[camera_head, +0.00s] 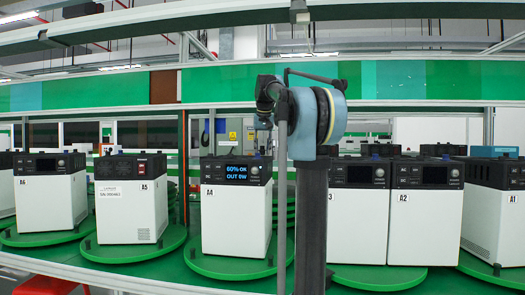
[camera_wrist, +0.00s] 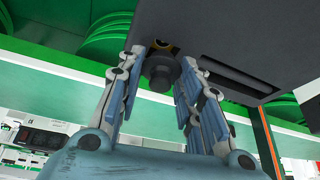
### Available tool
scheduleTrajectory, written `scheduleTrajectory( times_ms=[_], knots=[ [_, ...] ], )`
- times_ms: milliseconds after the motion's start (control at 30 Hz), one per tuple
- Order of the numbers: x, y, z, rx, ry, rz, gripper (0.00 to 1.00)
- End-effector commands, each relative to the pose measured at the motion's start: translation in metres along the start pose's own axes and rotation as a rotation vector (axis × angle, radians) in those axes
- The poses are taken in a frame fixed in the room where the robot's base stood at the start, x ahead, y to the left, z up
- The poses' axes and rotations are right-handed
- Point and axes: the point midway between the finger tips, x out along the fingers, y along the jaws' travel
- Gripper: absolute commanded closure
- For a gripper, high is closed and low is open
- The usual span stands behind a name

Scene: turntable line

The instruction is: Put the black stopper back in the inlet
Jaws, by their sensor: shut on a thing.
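In the wrist view my gripper (camera_wrist: 158,68) has its two blue-grey fingers on either side of the round black stopper (camera_wrist: 160,76) and is shut on it. Just beyond the stopper, a dark hole with a yellowish edge, likely the inlet (camera_wrist: 163,45), shows in the dark grey face of a unit (camera_wrist: 215,28). The stopper partly covers this hole. I cannot tell whether the stopper touches it or stands a little apart. In the head view my arm rises in front of the line; the gripper, stopper and inlet are hidden there.
Several white units with black tops stand on green turntables, among them A4 (camera_head: 236,215), with a lit screen, A5 (camera_head: 128,200), A6 (camera_head: 48,195) and A2 (camera_head: 422,222). A slot (camera_wrist: 238,74) lies right of the stopper. A green rail (camera_head: 95,90) runs above the units.

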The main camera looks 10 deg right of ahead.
Motion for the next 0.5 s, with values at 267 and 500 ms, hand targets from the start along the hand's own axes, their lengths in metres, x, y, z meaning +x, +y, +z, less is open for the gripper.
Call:
scheduleTrajectory(
  times_ms=[267,500],
  knots=[
    [0.004,0.0001,0.0019,0.0,0.0,0.0,0.8],
    [0.0061,0.0001,0.0028,0.0,0.0,0.0,0.8]
  ],
)
